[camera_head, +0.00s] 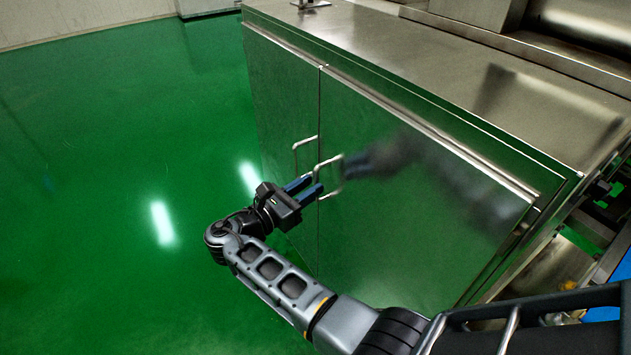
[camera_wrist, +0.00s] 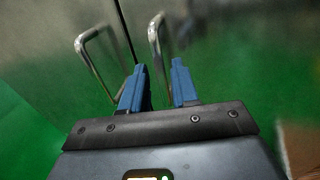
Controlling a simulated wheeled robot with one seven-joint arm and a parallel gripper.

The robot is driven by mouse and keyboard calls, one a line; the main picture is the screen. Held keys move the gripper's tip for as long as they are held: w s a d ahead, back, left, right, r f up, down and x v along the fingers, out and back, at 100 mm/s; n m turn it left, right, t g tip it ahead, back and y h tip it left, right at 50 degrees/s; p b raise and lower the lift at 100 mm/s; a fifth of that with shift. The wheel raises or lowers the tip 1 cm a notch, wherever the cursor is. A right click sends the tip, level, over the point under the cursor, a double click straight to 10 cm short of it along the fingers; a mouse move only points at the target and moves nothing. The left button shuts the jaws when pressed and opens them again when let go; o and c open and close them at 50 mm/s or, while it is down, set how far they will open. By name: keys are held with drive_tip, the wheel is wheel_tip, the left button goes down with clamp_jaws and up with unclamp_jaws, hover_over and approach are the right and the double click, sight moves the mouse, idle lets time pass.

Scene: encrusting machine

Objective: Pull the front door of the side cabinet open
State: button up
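The side cabinet (camera_head: 400,65) is a steel box with two shut doors meeting at a vertical seam. The left door (camera_head: 275,95) has a bar handle (camera_head: 296,155), and the right door (camera_head: 400,235) has another bar handle (camera_head: 318,170). My gripper (camera_head: 317,187) has two blue fingers, spread apart, at the lower part of the right door's handle. In the wrist view, this handle (camera_wrist: 155,35) runs down toward the gap between the fingers of my gripper (camera_wrist: 160,68). The left door's handle (camera_wrist: 90,65) is outside the fingers. Contact cannot be told.
Green floor (camera_head: 110,140) lies open to the left of the cabinet. A pale wall (camera_head: 80,20) is at the back left. Steel machine parts (camera_head: 580,25) stand behind the cabinet top, and more parts (camera_head: 600,215) lie at its right end.

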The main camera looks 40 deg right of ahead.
drive_tip(key=shift+d, duration=1.35)
drive_tip(key=shift+c, duration=0.3)
clamp_jaws()
